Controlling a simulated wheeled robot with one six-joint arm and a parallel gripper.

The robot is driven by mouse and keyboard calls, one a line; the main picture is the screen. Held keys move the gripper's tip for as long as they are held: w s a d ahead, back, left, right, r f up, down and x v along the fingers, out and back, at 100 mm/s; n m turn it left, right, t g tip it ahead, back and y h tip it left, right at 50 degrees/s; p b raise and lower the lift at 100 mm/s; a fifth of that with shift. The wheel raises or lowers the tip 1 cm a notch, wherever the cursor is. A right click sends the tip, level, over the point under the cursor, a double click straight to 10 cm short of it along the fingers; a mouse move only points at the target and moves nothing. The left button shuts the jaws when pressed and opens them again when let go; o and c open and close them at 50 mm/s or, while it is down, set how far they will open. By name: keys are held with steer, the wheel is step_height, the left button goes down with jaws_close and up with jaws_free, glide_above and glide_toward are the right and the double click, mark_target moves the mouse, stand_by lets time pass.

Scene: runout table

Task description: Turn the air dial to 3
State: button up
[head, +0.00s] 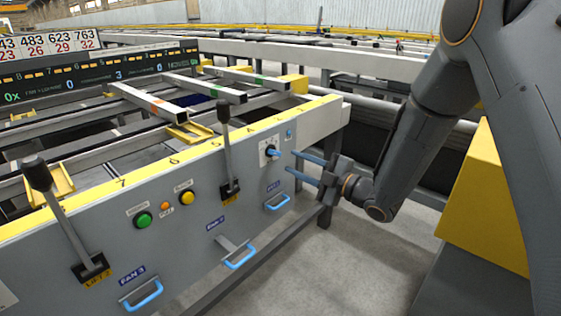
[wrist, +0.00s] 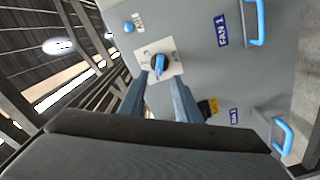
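The air dial (head: 272,152) is a blue knob on a small white plate on the grey panel's right part. In the wrist view the dial (wrist: 159,63) lies ahead of my fingertips, roughly in line with the gap between them. Its pointer setting and the plate's marks are too small to read. My gripper (head: 291,162) is open and empty, just right of the dial and apart from it in the head view. Its two fingers also show in the wrist view (wrist: 158,80), spread on either side of the knob's line.
A small blue button (head: 289,133) sits above right of the dial. A black lever (head: 227,150) stands to its left. Blue handles (head: 277,202) stick out below. Green (head: 144,220) and yellow (head: 187,198) buttons are further left. Open floor lies right of the panel.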

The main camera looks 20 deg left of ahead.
mark_target(277, 154)
steer(key=x, duration=0.7)
steer(key=shift+b, duration=0.3)
jaws_close()
